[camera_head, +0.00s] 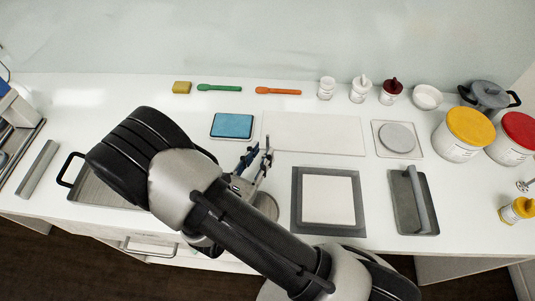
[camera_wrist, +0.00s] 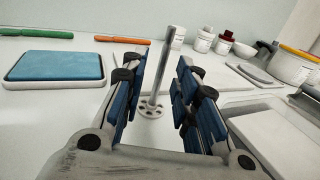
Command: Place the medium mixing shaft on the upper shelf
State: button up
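A metal mixing shaft (camera_wrist: 166,65) stands nearly upright on the white counter in the wrist view, with a perforated disc (camera_wrist: 152,109) at its foot. My gripper (camera_wrist: 161,80) is open, with blue-padded fingers left and right of the shaft in the picture. Clear gaps show on both sides of the shaft, and neither finger touches it. I cannot tell whether it is between the fingertips or just beyond them. In the head view my gripper (camera_head: 251,164) is low over the middle of the counter, and the shaft is not clearly distinguishable there. No upper shelf is in view.
A blue pad (camera_head: 232,125) lies left of my gripper, and a grey-framed white slab (camera_head: 328,199) lies right. A dark-handled tray (camera_head: 82,185) is partly hidden by my arm. Jars, a white bowl (camera_head: 427,97) and yellow (camera_head: 469,127) and red-lidded tubs stand at the right.

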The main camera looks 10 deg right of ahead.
aim_at(267, 146)
jog(key=x, duration=0.4)
jog(key=shift+w+d+r+b, duration=0.15)
jog(key=shift+d+b, duration=0.05)
jog(key=shift+b, duration=0.2)
jog(key=shift+c, duration=0.3)
grip_shut()
